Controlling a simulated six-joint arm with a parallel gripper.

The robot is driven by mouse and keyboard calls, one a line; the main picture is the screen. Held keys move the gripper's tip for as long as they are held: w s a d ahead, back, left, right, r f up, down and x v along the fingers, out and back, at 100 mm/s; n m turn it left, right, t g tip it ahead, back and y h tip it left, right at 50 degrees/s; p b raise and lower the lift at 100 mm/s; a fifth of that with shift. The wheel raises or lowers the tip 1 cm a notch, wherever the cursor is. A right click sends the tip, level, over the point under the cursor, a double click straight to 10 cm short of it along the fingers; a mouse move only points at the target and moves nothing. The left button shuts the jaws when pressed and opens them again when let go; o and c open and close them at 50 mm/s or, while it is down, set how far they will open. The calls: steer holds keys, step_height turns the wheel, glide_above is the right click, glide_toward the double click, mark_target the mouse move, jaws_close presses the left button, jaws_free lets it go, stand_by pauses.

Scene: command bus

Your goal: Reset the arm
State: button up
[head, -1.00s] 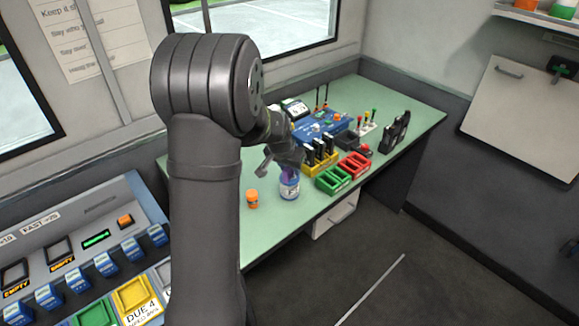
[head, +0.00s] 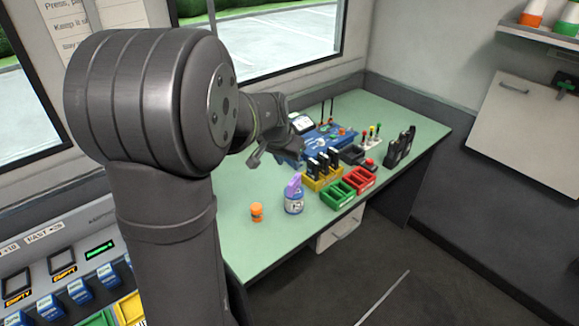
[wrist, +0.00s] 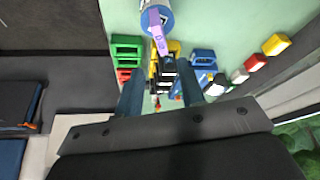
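My arm reaches over the green desk (head: 380,105) from the left. My gripper (head: 270,160) hangs above the desk, behind and left of the white-and-purple tub (head: 293,200). In the wrist view my gripper (wrist: 160,88) has its two fingers spread, with nothing held between them. My forearm covers part of the gripper and desk in the head view.
An orange-lidded jar (head: 256,212) stands left of the tub. A yellow rack (head: 322,178) with black handsets, a green tray (head: 338,195) and a red tray (head: 359,180) stand to the right. A blue console (head: 325,140) sits behind. A button panel (head: 70,260) is at lower left.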

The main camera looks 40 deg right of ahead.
mark_target(295, 178)
steer(key=shift+a+r, duration=0.1)
steer(key=shift+r, duration=0.05)
steer(key=x, duration=1.2)
steer(key=shift+f, duration=0.2)
steer(key=shift+w+r, duration=0.1)
steer(key=shift+r, duration=1.35)
